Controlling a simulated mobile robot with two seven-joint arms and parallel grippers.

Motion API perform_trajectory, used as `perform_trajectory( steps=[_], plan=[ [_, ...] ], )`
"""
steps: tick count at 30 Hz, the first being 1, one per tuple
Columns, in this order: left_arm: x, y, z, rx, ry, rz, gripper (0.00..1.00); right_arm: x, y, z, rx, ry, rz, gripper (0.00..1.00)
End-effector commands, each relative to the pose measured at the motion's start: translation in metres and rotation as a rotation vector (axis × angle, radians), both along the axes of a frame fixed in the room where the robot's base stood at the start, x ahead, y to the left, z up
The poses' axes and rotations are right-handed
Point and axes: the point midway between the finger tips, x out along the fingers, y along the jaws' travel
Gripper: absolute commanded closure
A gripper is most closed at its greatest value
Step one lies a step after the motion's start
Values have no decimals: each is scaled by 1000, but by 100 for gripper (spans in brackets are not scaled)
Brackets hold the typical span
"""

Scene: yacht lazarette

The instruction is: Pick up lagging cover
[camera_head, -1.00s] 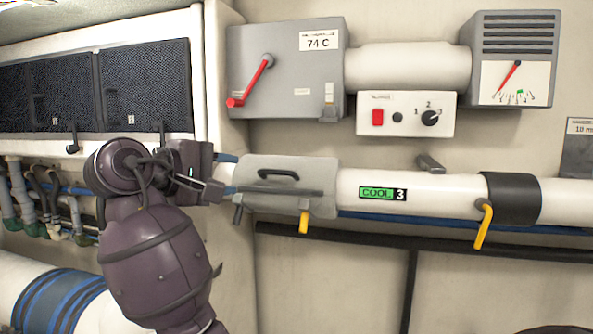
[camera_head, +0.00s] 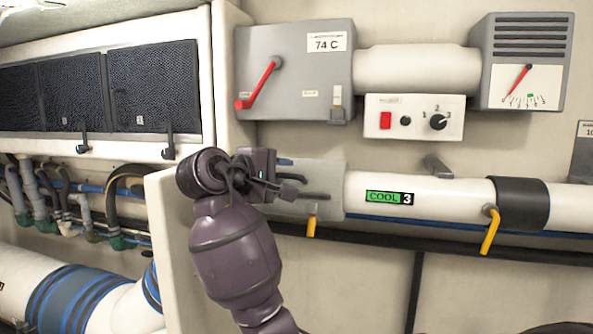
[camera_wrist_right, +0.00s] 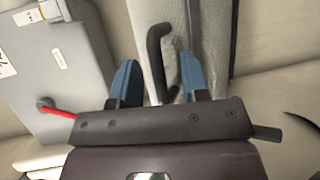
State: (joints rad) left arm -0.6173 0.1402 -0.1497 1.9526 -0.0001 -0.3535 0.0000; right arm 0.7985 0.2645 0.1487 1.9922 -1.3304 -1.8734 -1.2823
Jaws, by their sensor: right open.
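My right gripper (camera_head: 306,194) is in front of the cover. Its blue fingers are apart in the right wrist view (camera_wrist_right: 160,72), with the handle between them in the picture. I cannot tell whether they touch it. My left gripper is out of view.
A yellow lever (camera_head: 311,226) hangs under the cover, another yellow lever (camera_head: 489,232) farther right. A grey box with a red lever (camera_head: 262,85) and a switch panel (camera_head: 415,117) are above. A dark hose (camera_head: 385,240) runs below the pipe.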

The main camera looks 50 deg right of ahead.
Motion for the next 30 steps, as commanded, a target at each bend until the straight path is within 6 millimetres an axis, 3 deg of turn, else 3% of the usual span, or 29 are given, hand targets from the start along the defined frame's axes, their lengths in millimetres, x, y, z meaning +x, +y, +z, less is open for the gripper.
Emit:
perform_trajectory(
  steps=[8, 17, 30],
  plan=[
    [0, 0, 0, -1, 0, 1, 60, 0, -3, -1, 0, 0, 0, 58],
    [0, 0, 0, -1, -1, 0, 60, 0, -3, -1, 0, 0, 0, 100],
    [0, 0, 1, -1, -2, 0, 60, 0, -3, -1, 1, 1, 0, 100]
  ],
)
